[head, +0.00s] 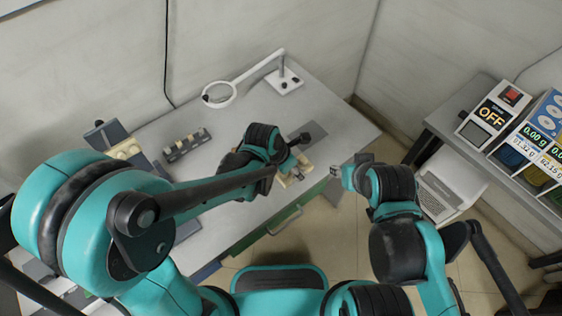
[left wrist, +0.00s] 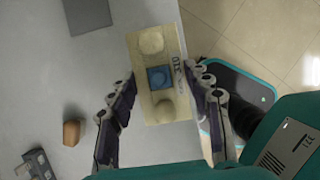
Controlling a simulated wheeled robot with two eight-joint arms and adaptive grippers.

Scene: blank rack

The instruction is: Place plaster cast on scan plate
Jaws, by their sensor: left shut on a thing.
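The plaster cast looks like a cream block (left wrist: 158,118) with round bumps, a blue square in its middle and dark lettering along one edge. My left gripper (left wrist: 160,76) is shut on it, one finger at each side. In the head view the cast (head: 290,179) shows partly below the left wrist, near the table's front edge; its height above the table is unclear. A flat dark grey square, seemingly the scan plate (left wrist: 88,14), lies apart from the cast. It shows partly behind the left gripper in the head view (head: 302,132). My right gripper (head: 350,172) is off the table's right side, its opening unclear.
A white ring lamp (head: 220,94) stands at the table's back. A dark rack (head: 187,146) with pale pieces is at the left. A small brown block (left wrist: 72,132) lies on the table. A side shelf at the right bears an OFF panel (head: 490,114).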

